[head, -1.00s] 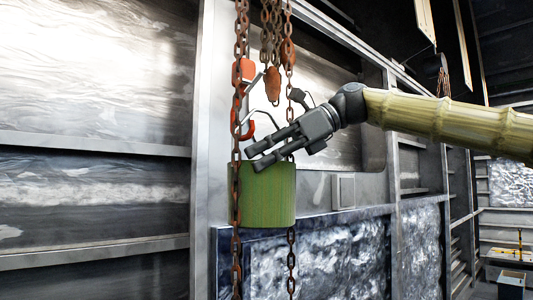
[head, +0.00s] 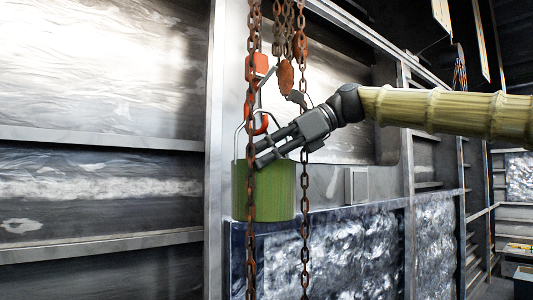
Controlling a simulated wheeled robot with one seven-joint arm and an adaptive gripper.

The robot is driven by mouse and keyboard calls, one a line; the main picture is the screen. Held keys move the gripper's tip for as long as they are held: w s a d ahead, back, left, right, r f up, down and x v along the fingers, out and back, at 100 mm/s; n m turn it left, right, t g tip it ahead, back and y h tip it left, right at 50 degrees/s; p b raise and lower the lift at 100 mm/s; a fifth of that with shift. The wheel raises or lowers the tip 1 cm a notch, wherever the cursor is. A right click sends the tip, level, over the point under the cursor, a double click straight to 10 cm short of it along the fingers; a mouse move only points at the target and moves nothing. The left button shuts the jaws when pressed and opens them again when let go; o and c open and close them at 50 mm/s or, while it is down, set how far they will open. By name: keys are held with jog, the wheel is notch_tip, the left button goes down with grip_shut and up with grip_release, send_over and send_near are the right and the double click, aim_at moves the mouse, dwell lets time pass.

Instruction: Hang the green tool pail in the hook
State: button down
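The green tool pail (head: 279,195) is upright in the air, left of centre in the head view, with a thin wire handle (head: 237,135) standing up above it. My gripper (head: 261,154) reaches in from the right, with its dark fingers at the pail's upper rim. It appears shut on the pail, though the chain partly hides the contact. The red hook (head: 263,124) hangs just above the fingers, below its orange-red block (head: 260,65). The handle's outline overlaps the hook in the picture. I cannot tell whether the handle is around it or only in front or behind.
A rusty chain (head: 251,245) hangs in front of the pail, and another chain (head: 304,240) hangs to its right. A rust-coloured pendant (head: 286,77) hangs above the gripper. A ribbed metal wall (head: 90,140) and blue-grey panels (head: 345,255) stand behind.

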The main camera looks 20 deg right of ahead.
aim_at(242, 182)
jog(key=shift+w+a+f, duration=0.1)
jog(key=shift+w, duration=0.5)
jog(key=shift+w+a+f, duration=0.1)
jog(key=shift+w+f, duration=0.15)
jog(key=shift+f, duration=0.3)
jog(key=shift+w+a+f, duration=0.1)
jog(key=shift+w+f, duration=0.1)
jog(key=shift+f, duration=0.35)
jog(key=shift+w+f+b, duration=0.1)
jog(key=shift+f+b, duration=0.2)
jog(key=shift+f, duration=0.6)
